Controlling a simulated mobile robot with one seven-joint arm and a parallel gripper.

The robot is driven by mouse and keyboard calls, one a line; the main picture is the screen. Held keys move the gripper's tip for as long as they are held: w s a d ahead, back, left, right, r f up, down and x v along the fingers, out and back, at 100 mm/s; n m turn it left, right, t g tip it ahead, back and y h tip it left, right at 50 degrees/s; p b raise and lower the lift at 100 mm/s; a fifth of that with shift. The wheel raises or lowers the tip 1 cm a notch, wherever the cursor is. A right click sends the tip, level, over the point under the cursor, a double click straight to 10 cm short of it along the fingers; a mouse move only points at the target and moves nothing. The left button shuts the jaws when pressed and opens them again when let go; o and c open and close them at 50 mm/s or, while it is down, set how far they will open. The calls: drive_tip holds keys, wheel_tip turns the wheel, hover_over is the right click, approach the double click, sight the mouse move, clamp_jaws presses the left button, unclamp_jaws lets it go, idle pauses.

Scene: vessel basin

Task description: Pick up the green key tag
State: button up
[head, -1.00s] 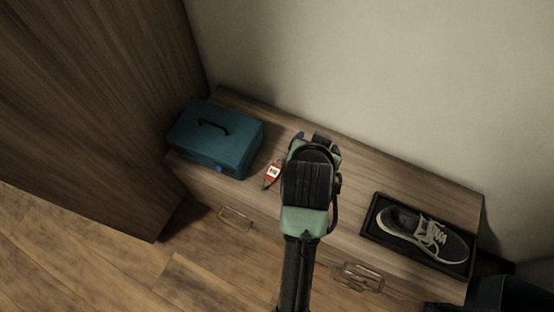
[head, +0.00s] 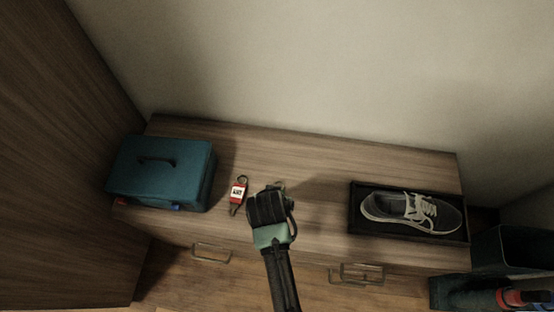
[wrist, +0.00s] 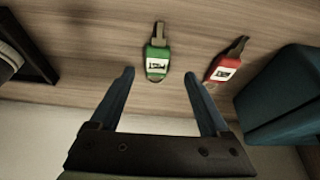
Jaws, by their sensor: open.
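The green key tag (wrist: 157,60) lies on the wooden chest top in the wrist view, with a white label and a metal key at its upper end. My gripper (wrist: 159,76) is open and empty. Its two blue fingers stand to either side of the tag's line, with the tag centred just beyond the fingertips in the picture. No contact shows. In the head view my gripper (head: 268,207) is over the chest top and hides most or all of the green tag and its own fingertips.
A red key tag (head: 238,191) lies left of my gripper, also in the wrist view (wrist: 223,68). A teal box (head: 165,172) with a handle stands further left. A shoe (head: 405,211) lies in a black tray (head: 356,218) at right. A wall stands behind.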

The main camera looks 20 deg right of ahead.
drive_tip(key=x, duration=0.1)
drive_tip(key=b+x, duration=0.1)
drive_tip(key=x, duration=0.2)
drive_tip(key=shift+s+d+f+b, duration=0.15)
drive_tip(key=shift+s+f+b, duration=0.05)
drive_tip(key=shift+s+b, duration=0.15)
clamp_jaws()
